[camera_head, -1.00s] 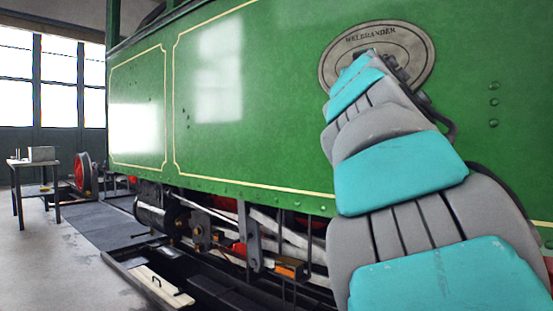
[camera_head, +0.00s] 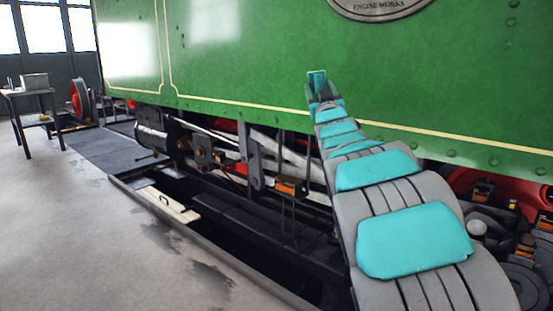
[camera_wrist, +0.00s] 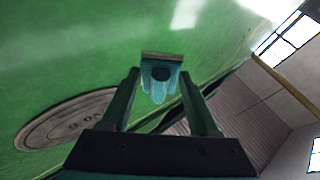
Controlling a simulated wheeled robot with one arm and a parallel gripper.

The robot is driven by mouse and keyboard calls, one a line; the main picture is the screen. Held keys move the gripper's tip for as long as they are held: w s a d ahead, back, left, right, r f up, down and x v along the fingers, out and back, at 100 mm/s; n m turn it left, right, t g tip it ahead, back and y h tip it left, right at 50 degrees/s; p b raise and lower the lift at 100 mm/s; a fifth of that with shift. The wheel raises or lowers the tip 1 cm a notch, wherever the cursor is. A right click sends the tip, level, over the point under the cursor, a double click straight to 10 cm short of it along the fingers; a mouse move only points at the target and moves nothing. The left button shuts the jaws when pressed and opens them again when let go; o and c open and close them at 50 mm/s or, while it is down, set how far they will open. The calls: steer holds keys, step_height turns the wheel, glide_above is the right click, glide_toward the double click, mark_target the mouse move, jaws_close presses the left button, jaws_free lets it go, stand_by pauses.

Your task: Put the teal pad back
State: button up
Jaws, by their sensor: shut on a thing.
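In the wrist view my gripper (camera_wrist: 160,76) is shut on the teal pad (camera_wrist: 158,92). The pad sits between the two dark fingers, with a dark round spot on its face and a tan strip along its top end. In the head view the gripper (camera_head: 320,95) is at the far end of my grey-and-teal arm, and a small teal piece, seemingly the pad (camera_head: 317,80), stands up there in front of the green tram side (camera_head: 260,55). Most of the gripper is hidden by its size and angle. No place for the pad can be made out.
An oval nameplate (camera_head: 382,8) is on the green side, also seen in the wrist view (camera_wrist: 62,130). Below are rods and running gear (camera_head: 205,150) and a dark pit with a pale board (camera_head: 165,203). A small table (camera_head: 32,98) stands far left. The grey floor (camera_head: 70,230) is clear.

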step_height(320, 180, down, 18)
steer(key=w+y+p, duration=0.1)
steer(key=w, duration=0.2)
steer(key=s+d+f+h, duration=0.1)
steer(key=s+d+f, duration=0.1)
steer(key=f, duration=0.4)
steer(key=s+d+f+h+p, duration=0.1)
steer(key=s+f, duration=0.2)
steer(key=f, duration=0.3)
steer(key=shift+d+m, duration=0.3)
steer(key=shift+d, duration=0.05)
